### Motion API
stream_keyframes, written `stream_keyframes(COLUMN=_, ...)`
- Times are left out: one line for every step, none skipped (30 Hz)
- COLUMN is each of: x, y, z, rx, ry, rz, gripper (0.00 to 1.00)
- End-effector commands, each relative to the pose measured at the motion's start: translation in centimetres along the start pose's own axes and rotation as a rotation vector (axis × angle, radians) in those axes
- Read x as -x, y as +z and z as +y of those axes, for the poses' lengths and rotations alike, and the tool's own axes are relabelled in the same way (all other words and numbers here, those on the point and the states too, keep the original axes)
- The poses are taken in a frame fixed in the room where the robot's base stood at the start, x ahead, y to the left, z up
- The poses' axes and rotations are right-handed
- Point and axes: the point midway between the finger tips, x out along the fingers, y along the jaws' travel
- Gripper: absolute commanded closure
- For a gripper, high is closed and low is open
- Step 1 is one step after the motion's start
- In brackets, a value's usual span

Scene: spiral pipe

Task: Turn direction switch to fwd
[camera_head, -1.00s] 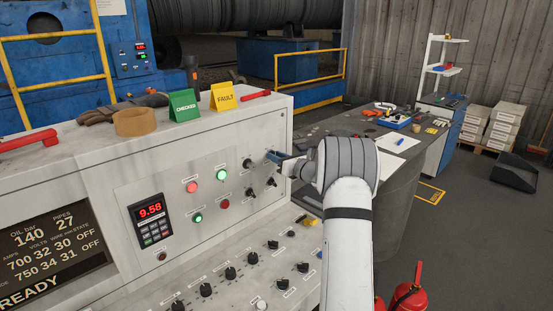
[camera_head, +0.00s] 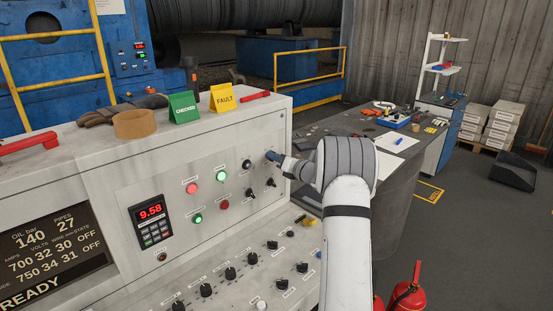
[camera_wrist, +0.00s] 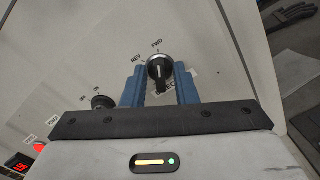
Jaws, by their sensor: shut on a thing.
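The direction switch (camera_wrist: 160,70) is a black rotary knob on the pale panel, with the labels REV (camera_wrist: 137,58) and FWD (camera_wrist: 157,44) above it in the wrist view. Its grip bar stands roughly upright in that view, toward FWD; the exact detent is hard to tell. My gripper (camera_wrist: 160,88) has its blue fingers on both sides of the knob and is shut on it. In the head view my gripper (camera_head: 272,156) reaches the upper right of the panel face, and the fingers hide the switch there.
Other black knobs (camera_head: 247,164) and lit buttons (camera_head: 193,188) sit close by on the panel. A lower sloped panel holds several knobs (camera_head: 231,273). Green (camera_head: 184,107) and yellow (camera_head: 223,97) signs stand on top. A grey table (camera_head: 350,125) is behind my arm.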

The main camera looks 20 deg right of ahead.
Motion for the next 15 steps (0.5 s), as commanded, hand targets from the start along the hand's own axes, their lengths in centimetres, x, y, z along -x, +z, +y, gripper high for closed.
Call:
stream_keyframes(x=0.0, y=-0.32, z=-0.08, rx=-0.003, ry=-0.001, rz=0.005, gripper=0.97)
stream_keyframes(x=0.0, y=-0.32, z=-0.08, rx=-0.003, ry=-0.001, rz=0.005, gripper=0.97)
stream_keyframes(x=0.0, y=-0.33, z=-0.08, rx=-0.003, ry=-0.001, rz=0.005, gripper=0.97)
stream_keyframes(x=0.0, y=-0.33, z=-0.08, rx=-0.003, ry=-0.001, rz=0.005, gripper=0.97)
stream_keyframes(x=0.0, y=-0.33, z=-0.08, rx=-0.002, ry=-0.001, rz=0.005, gripper=0.97)
stream_keyframes(x=0.0, y=-0.34, z=-0.08, rx=-0.002, ry=-0.001, rz=0.005, gripper=0.71)
stream_keyframes(x=0.0, y=-0.33, z=-0.07, rx=-0.002, ry=-0.001, rz=0.005, gripper=0.69)
stream_keyframes(x=0.0, y=-0.31, z=-0.07, rx=-0.002, ry=-0.001, rz=0.005, gripper=0.68)
stream_keyframes(x=-0.01, y=-0.28, z=-0.06, rx=-0.002, ry=-0.001, rz=0.004, gripper=0.68)
stream_keyframes(x=-0.01, y=-0.26, z=-0.05, rx=-0.001, ry=-0.001, rz=0.004, gripper=0.68)
stream_keyframes(x=-0.01, y=-0.23, z=-0.05, rx=-0.001, ry=0.0, rz=0.003, gripper=0.68)
stream_keyframes(x=-0.01, y=-0.2, z=-0.04, rx=-0.001, ry=0.0, rz=0.003, gripper=0.68)
stream_keyframes(x=0.0, y=-0.19, z=-0.03, rx=-0.001, ry=0.0, rz=0.003, gripper=0.68)
stream_keyframes(x=0.03, y=-0.17, z=-0.04, rx=0.0, ry=0.0, rz=0.002, gripper=0.68)
stream_keyframes(x=0.17, y=-0.17, z=-0.06, rx=0.0, ry=-0.001, rz=0.002, gripper=0.68)
